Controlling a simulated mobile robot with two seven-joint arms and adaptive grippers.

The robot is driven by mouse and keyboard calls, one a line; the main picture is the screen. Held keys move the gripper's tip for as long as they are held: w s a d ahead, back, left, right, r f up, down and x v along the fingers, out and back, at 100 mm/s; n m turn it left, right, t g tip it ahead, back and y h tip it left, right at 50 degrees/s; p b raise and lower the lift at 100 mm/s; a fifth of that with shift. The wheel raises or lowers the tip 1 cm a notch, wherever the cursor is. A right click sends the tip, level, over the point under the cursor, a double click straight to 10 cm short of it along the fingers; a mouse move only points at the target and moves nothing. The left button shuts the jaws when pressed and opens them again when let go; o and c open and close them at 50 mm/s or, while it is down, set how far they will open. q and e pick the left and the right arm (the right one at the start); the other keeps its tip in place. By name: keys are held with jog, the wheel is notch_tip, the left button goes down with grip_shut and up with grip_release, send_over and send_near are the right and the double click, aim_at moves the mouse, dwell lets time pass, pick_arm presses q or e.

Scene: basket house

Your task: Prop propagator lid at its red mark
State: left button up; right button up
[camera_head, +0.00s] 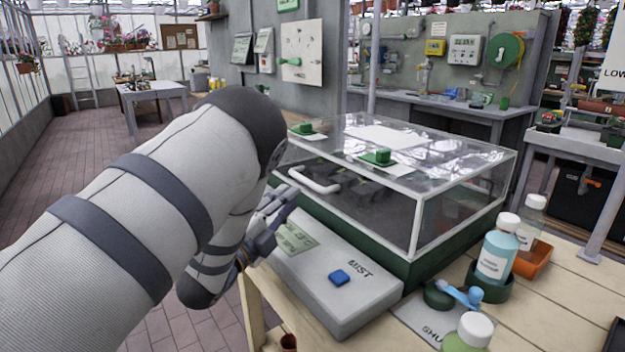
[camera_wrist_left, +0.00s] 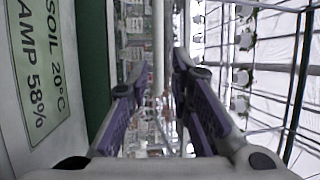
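The propagator is a clear box on a dark green base (camera_head: 430,262), and its clear lid (camera_head: 440,165) lies flat and closed on top. A white bar handle (camera_head: 315,182) is on the lid's front side. My left gripper (camera_head: 279,200) is just left of and below the handle, partly covered by my own arm. In the left wrist view, the fingers (camera_wrist_left: 157,75) are apart, with the white handle (camera_wrist_left: 158,40) showing between their tips. I cannot tell whether they touch it. No red mark can be made out. My right gripper is not in view.
A grey control box (camera_head: 335,268) with a blue button (camera_head: 339,277) stands in front of the propagator. Two green fittings sit on the lid.

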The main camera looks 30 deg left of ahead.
aim_at(306, 183)
pick_arm(q)
jog(key=w, duration=0.5)
jog(key=w+r, duration=0.1)
jog(key=w, duration=0.2)
jog(key=shift+w+a+r, duration=0.1)
jog(key=shift+w, duration=0.15)
grip_shut()
